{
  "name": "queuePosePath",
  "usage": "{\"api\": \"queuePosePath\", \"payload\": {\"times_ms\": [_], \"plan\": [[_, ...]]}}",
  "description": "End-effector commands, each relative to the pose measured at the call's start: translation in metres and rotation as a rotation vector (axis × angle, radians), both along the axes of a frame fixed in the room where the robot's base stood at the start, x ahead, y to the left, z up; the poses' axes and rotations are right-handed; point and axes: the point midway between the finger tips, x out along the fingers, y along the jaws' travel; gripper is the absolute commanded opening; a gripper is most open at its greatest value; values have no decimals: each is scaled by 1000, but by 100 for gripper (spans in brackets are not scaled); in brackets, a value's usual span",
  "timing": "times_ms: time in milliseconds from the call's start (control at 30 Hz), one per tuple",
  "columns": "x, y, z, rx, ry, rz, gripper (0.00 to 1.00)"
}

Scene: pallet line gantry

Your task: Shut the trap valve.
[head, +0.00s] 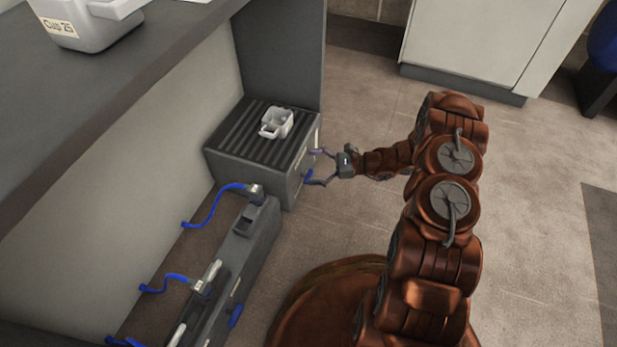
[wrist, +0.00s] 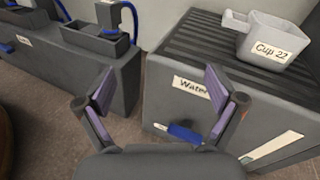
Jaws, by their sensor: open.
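A grey box with a ribbed top (head: 228,150) stands at the end of the bench recess. In the wrist view the box (wrist: 165,100) has a label starting "Water", its end hidden by my right finger. Below the label is a blue valve handle (wrist: 185,133), lying roughly level; it also shows on the box's front in the head view (head: 309,175). My gripper (head: 314,167) is open and empty, close in front of that face. In the wrist view the handle lies between my fingers (wrist: 160,88), nearer the right one; contact is unclear.
A long grey unit (head: 250,245) with blue hoses and another blue handle (head: 235,316) runs beside the box. A shelf (head: 110,75) overhangs at left. Floor to the right is open.

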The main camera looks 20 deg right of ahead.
Motion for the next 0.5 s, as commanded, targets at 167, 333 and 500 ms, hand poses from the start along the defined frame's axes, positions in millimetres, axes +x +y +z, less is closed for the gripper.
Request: {"api": "queuePosePath", "payload": {"times_ms": [167, 333, 500], "plan": [[10, -25, -55, 66, 52, -142, 94], [16, -48, -96, 114, 86, -262, 94], [17, -62, -123, 145, 107, -339, 94]]}}
